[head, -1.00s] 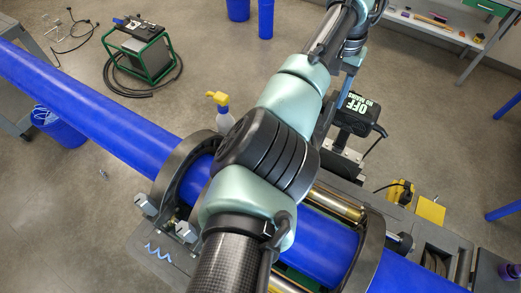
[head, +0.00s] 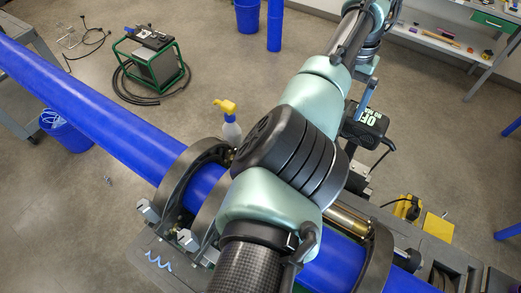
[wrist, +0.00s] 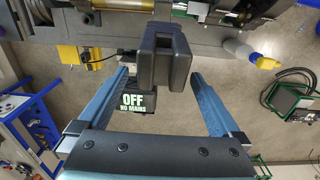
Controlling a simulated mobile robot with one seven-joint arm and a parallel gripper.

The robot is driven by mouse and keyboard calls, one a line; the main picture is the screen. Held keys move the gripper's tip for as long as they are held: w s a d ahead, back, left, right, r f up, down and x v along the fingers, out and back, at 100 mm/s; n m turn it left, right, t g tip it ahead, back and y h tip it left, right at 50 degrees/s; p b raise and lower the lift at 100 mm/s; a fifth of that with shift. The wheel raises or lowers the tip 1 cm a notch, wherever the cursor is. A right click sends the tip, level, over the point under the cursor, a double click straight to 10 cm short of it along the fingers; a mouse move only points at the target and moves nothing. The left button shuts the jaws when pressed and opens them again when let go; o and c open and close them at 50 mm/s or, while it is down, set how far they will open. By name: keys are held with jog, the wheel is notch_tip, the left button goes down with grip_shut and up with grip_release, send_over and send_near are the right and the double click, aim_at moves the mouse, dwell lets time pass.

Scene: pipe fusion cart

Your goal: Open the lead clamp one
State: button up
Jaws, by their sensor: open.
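In the head view, dark ring clamps grip the blue pipe (head: 105,125): a left pair, with one clamp (head: 177,180) clear of my arm, and another clamp (head: 378,262) at right. Bolt heads (head: 148,210) show on the left pair's near side. I cannot tell which is lead clamp one. In the wrist view, my gripper (wrist: 160,75) is open, its two blue fingers apart. A dark grey block (wrist: 170,60) lies in line with the gap between the fingertips; contact is not visible. My arm hides the middle of the pipe in the head view.
A black box reading "OFF NO MAINS" (wrist: 133,103) shows beyond the fingers. A yellow-topped spray bottle (head: 230,125) stands behind the pipe. A green-framed unit (head: 152,62) with a coiled hose sits on open floor. A yellow block (head: 438,228) lies at right.

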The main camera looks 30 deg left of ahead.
notch_tip(320, 180, up, 2)
jog(key=shift+r+p, duration=0.2)
jog(key=shift+p, duration=0.65)
jog(key=shift+r, duration=2.3)
